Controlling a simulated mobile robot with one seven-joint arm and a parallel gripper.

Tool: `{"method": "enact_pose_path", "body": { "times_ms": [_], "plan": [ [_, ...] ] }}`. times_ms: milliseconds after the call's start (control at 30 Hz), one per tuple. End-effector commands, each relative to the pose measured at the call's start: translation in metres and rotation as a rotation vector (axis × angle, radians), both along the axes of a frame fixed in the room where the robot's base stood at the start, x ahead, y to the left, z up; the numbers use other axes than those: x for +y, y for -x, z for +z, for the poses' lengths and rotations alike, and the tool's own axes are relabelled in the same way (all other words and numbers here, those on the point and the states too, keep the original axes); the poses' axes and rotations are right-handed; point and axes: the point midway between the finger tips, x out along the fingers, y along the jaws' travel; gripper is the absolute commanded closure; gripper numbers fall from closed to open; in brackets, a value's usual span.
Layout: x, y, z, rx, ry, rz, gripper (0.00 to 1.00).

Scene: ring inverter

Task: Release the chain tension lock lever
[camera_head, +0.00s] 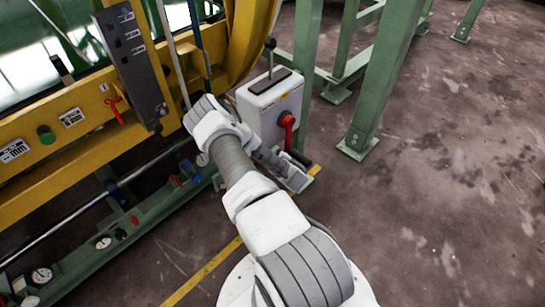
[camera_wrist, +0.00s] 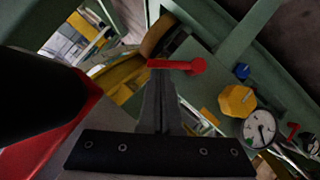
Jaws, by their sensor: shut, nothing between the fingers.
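No label I can read marks the chain tension lock lever. In the wrist view, a small red lever (camera_wrist: 178,65) with a round end lies across, just beyond my fingertips. I cannot tell whether they touch it. My gripper (camera_wrist: 160,80) is shut and empty, its fingers pointing up the picture. In the head view, my arm bends down beside a light grey box, and my gripper is hard to make out there. The box carries a black-knobbed lever (camera_head: 270,57) standing up on top and a red handle (camera_head: 287,126) on its side.
The grey box (camera_head: 262,108) stands close to my arm. Yellow frame parts (camera_head: 60,120) and a green rail with gauges lie to the left. A yellow knob (camera_wrist: 237,100) and a gauge (camera_wrist: 259,129) sit right of my fingers. Open floor (camera_head: 440,200) lies right.

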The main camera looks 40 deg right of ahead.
Motion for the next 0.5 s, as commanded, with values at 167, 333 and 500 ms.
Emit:
{"method": "enact_pose_path", "body": {
  "times_ms": [167, 333, 500],
  "plan": [
    [0.006, 0.022, 0.014, 0.003, 0.000, -0.004, 1.00],
    [0.017, 0.057, 0.033, 0.003, -0.001, -0.004, 1.00],
    [0.028, 0.094, 0.051, 0.004, -0.003, -0.004, 1.00]
  ]
}}
